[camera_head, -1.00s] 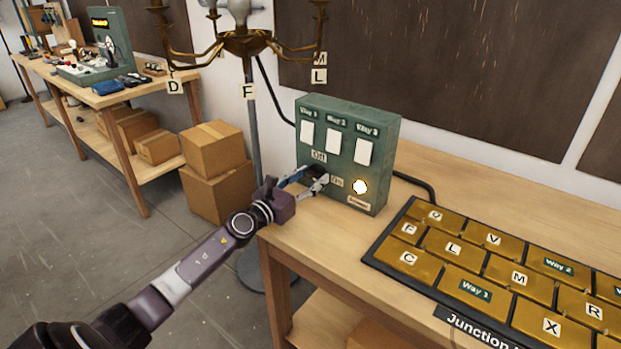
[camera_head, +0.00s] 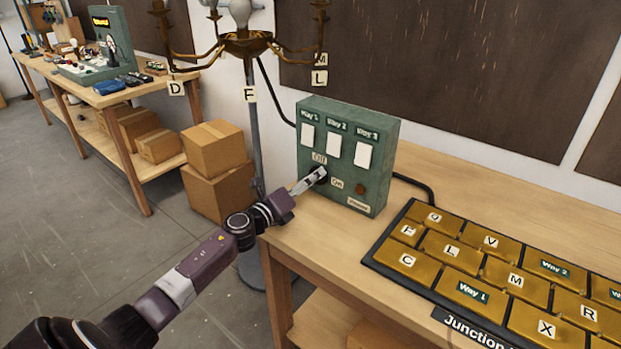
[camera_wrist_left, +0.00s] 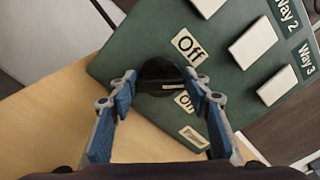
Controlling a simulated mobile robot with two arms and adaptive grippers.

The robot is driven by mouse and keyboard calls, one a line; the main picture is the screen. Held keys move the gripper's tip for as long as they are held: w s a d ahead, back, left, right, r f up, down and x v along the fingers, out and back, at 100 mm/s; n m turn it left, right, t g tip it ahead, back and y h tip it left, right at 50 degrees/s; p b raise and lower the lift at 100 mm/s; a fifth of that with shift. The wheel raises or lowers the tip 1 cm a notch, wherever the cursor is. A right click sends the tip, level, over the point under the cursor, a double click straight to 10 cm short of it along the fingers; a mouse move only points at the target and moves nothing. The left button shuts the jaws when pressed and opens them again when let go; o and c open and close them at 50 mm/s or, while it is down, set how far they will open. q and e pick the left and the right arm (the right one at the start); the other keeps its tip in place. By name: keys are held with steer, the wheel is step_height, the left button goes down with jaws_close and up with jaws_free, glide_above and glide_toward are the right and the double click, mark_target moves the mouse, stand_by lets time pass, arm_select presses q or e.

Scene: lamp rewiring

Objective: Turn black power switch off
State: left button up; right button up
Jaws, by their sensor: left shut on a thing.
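The green switch box (camera_head: 345,150) stands on the wooden bench. The black power switch (camera_head: 321,174) is a round knob low on its front, beside the Off label (camera_head: 319,157) and the On label (camera_head: 337,183). My left gripper (camera_head: 309,182) is at the knob and partly hides it. In the left wrist view the blue-padded fingers of my left gripper (camera_wrist_left: 160,84) are on either side of the black switch (camera_wrist_left: 158,70), shut on it. The round indicator (camera_head: 360,190) on the box is dark red and unlit. My right gripper is not in view.
A junction board (camera_head: 470,262) with brass lettered tiles lies to the right on the bench. A brass lamp (camera_head: 246,45) stands behind the bench's left end. A black cable (camera_head: 415,184) runs from the box. Cardboard boxes (camera_head: 216,146) are stacked on the floor at left.

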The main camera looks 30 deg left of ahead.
arm_select(q)
steer(key=n+p, duration=0.1)
steer(key=n, duration=0.3)
steer(key=shift+n, duration=0.3)
steer(key=shift+f+n+p, duration=0.15)
steer(key=shift+n+p, duration=0.55)
steer(key=shift+n, duration=1.2)
steer(key=o, duration=1.2)
steer(key=shift+c, duration=0.2)
steer(key=shift+s, duration=0.1)
steer(key=s, duration=0.8)
steer(key=s+a, duration=0.1)
steer(key=s, duration=0.2)
steer(key=shift+s, duration=0.4)
steer(key=shift+f, duration=0.1)
